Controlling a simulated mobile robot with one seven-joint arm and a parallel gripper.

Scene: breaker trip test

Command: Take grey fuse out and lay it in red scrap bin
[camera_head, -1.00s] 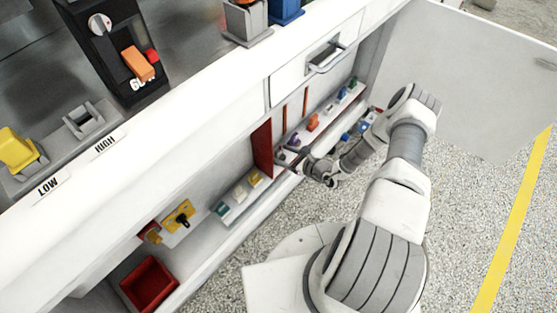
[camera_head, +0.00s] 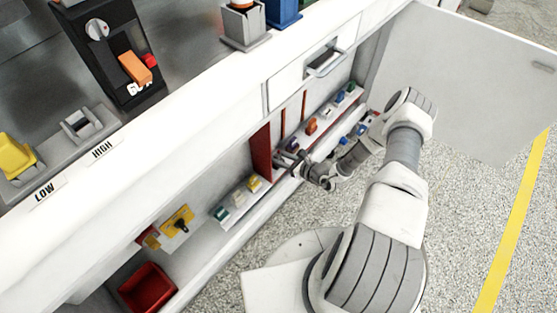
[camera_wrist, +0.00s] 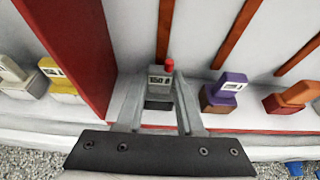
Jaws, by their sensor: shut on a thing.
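The grey fuse (camera_wrist: 158,80) stands in the middle of the wrist view, with a small label on its face and a dark part below it. A small red knob (camera_wrist: 169,65) shows at its upper right. My gripper (camera_wrist: 159,92) is shut on the grey fuse, one finger on each side. Whether the fuse is still seated is hard to tell. In the head view my gripper (camera_head: 284,159) is inside the cabinet, beside a dark red divider; the fuse is hidden there. The red scrap bin (camera_head: 147,287) sits at the lower left, on the cabinet floor.
The red divider (camera_wrist: 72,42) stands close left of my gripper. A purple fuse (camera_wrist: 224,88) is close on the right, with an orange fuse (camera_wrist: 292,97) beyond. A yellow fuse (camera_wrist: 56,80) is left of the divider. The open cabinet door (camera_head: 480,80) stands at right.

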